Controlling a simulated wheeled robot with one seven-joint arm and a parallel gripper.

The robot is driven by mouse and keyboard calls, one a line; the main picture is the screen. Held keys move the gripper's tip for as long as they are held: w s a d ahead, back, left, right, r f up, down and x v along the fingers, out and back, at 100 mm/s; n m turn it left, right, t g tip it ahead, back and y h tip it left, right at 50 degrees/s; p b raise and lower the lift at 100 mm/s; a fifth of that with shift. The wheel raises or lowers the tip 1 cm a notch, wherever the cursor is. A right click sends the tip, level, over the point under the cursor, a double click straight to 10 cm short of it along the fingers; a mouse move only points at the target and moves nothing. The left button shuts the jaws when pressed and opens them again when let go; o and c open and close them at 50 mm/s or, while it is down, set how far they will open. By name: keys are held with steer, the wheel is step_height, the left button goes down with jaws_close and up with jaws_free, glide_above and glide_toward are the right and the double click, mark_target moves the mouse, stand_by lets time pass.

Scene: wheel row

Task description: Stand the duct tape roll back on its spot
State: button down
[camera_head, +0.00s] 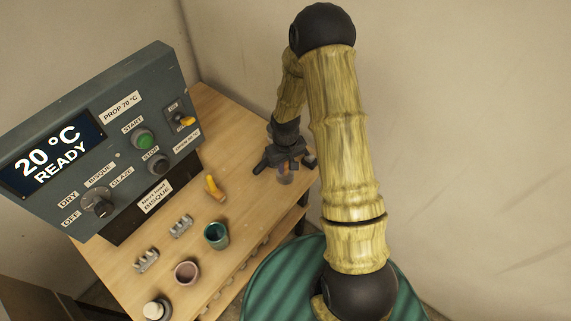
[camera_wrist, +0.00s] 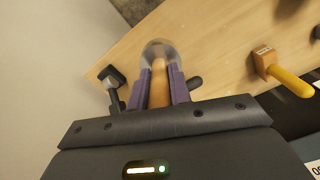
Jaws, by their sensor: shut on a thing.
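My gripper (camera_head: 285,165) is low over the far right part of the wooden table (camera_head: 240,130). In the wrist view its purple fingers (camera_wrist: 158,88) are shut on a tan, rod-like thing (camera_wrist: 159,75) with a clear or greyish round end (camera_wrist: 158,49). That end looks close to the tabletop, but I cannot tell if it touches. In the head view the fingers and my arm hide most of the held thing. I cannot make out a duct tape roll in either view, nor a marked spot for one.
A green cup (camera_head: 216,235), a pink cup (camera_head: 187,272), small grey racks (camera_head: 181,227) and a white-topped jar (camera_head: 156,309) stand nearer. A control panel (camera_head: 110,135) stands behind. A dark tool-like thing (camera_wrist: 113,80) is beside my fingers.

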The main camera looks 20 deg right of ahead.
mark_target(285, 175)
stand_by(0.4)
steer(key=shift+f+b, duration=2.3)
steer(key=shift+f, duration=0.65)
steer(key=shift+f+b, duration=0.75)
steer(key=shift+f, duration=0.25)
steer(key=c, duration=1.2)
jaws_free()
steer(key=shift+r, duration=0.1)
steer(key=shift+r+p, duration=3)
steer(key=shift+r, duration=0.95)
